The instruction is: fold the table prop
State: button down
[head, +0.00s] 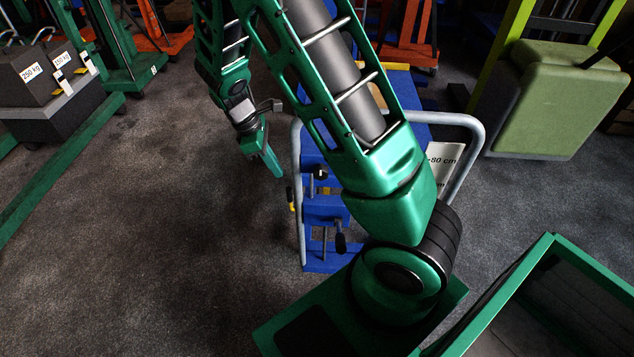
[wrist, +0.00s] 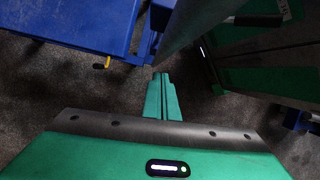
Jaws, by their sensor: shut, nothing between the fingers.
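The blue lift trolley (head: 325,213) stands beyond my base in the head view, partly hidden behind my arm. It has a grey tubular handle (head: 298,190) and black-knobbed levers (head: 340,243). A small yellow part (head: 291,198) shows at its left edge. My gripper (head: 280,174) is shut and empty, pointing down just left of the handle. In the wrist view its green fingers (wrist: 161,78) are together, with the blue table (wrist: 75,22) ahead to the left and a yellow piece (wrist: 104,64) under its edge. I cannot tell which part is the table prop.
A grey bar (wrist: 192,28) passes close ahead of the fingers in the wrist view. Weights marked 250 kg (head: 28,78) stand at the far left. A green padded block (head: 550,98) stands at the right, and a green-rimmed box (head: 548,243) at the lower right.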

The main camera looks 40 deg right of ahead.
jog(key=w+d+f+n+t+h, duration=0.1)
jog(key=d+f+n+h, duration=0.2)
jog(key=f+n+h, duration=0.2)
jog(key=w+d+f+n+t+h, duration=0.1)
jog(key=f+n+h, duration=0.4)
jog(key=f+n, duration=0.6)
jog(key=w+d+f+n+t+h, duration=0.2)
jog(key=d+f+n+h, duration=0.3)
jog(key=f+n, duration=0.4)
jog(key=shift+w+d+f, duration=0.15)
jog(key=shift+w+f, duration=0.35)
jog(key=shift+f, duration=1.35)
jog(key=shift+d, duration=0.1)
